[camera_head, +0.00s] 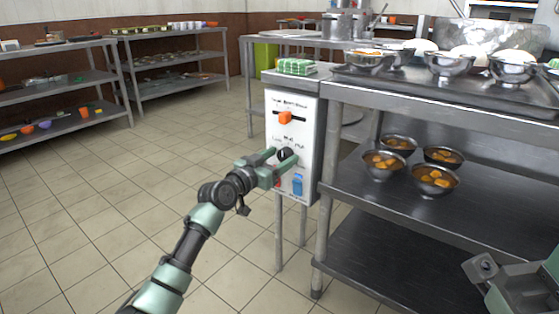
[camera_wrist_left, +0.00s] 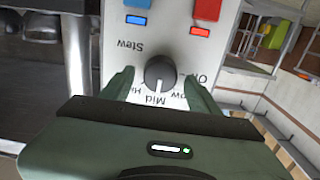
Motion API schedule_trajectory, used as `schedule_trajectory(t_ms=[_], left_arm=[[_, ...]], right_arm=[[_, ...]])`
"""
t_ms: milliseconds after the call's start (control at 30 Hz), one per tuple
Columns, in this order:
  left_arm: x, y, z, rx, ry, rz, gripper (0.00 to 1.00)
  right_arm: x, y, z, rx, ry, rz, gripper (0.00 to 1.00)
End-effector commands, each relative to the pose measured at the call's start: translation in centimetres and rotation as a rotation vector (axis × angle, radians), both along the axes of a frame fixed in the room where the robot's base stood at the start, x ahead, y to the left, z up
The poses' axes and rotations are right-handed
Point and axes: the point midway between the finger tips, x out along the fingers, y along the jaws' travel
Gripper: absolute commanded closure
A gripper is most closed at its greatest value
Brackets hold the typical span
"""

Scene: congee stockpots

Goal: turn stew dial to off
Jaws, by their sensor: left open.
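The stew dial is a round black knob (camera_wrist_left: 160,73) with a white pointer line, on a white control panel (camera_head: 291,137). In the left wrist view the labels are upside down; the pointer is toward "Mid", with "Off" to the right of the knob. My left gripper (camera_head: 280,158) is open at the panel front, with one finger on each side of the knob; I cannot tell whether they touch it. The knob also shows between the fingers in the head view (camera_head: 285,153). Part of my right gripper (camera_head: 515,284) shows at the lower right; its jaws are unclear.
An orange slider (camera_head: 285,118) is above the dial. A blue switch (camera_wrist_left: 136,17) and red switch (camera_wrist_left: 207,9) are near it, with lit indicators. A steel shelf (camera_head: 440,195) with several bowls stands to the right. Tiled floor (camera_head: 150,190) is open at left.

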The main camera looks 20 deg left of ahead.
Motion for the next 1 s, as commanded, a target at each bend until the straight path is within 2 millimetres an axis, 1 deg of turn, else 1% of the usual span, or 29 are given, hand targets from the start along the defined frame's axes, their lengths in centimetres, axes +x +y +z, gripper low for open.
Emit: schedule_trajectory(t_ms=[67, 100, 167, 200, 267, 300, 333, 667, 800, 900, 1000], left_arm=[[0.0, 0.0, 0.0, 0.0, 0.0, 0.0, 0.39], [0.0, 0.0, 0.0, 0.0, 0.0, 0.0, 0.42], [0.0, 0.0, 0.0, 0.0, 0.0, 0.0, 0.59], [0.0, 0.0, 0.0, 0.0, 0.0, 0.0, 0.7], [0.0, 0.0, 0.0, 0.0, 0.0, 0.0, 0.86], [0.0, 0.0, 0.0, -0.001, 0.0, 0.0, 0.98], [0.0, 0.0, 0.0, -0.001, 0.0, 0.0, 1.0], [0.0, 0.0, 0.1, -0.053, 0.021, 0.0, 1.0], [0.0, 0.1, 0.1, -0.125, 0.049, 0.0, 1.0], [0.0, 0.1, 0.2, -0.2, 0.075, 0.0, 1.0], [0.0, 0.1, 0.2, -0.282, 0.106, 0.0, 1.0]], right_arm=[[0.0, 0.0, 0.0, 0.0, 0.0, 0.0, 0.64], [0.0, 0.0, 0.0, 0.0, 0.0, 0.0, 0.64], [0.0, 0.0, 0.0, 0.0, 0.0, 0.0, 0.64], [0.0, 0.0, 0.0, 0.0, 0.0, 0.0, 0.64], [0.0, 0.0, 0.0, 0.0, 0.0, 0.0, 0.64], [0.0, 0.0, 0.0, 0.0, 0.001, 0.0, 0.64], [0.0, 0.0, 0.0, 0.0, 0.001, 0.0, 0.64], [0.0, 0.0, 0.4, 0.002, 0.002, 0.001, 0.64], [0.1, -0.1, 0.4, 0.008, 0.014, 0.004, 0.64], [0.8, -0.1, -0.6, 0.0, 0.057, 0.002, 0.64], [1.0, -0.2, -0.9, 0.002, 0.078, 0.003, 0.64]])
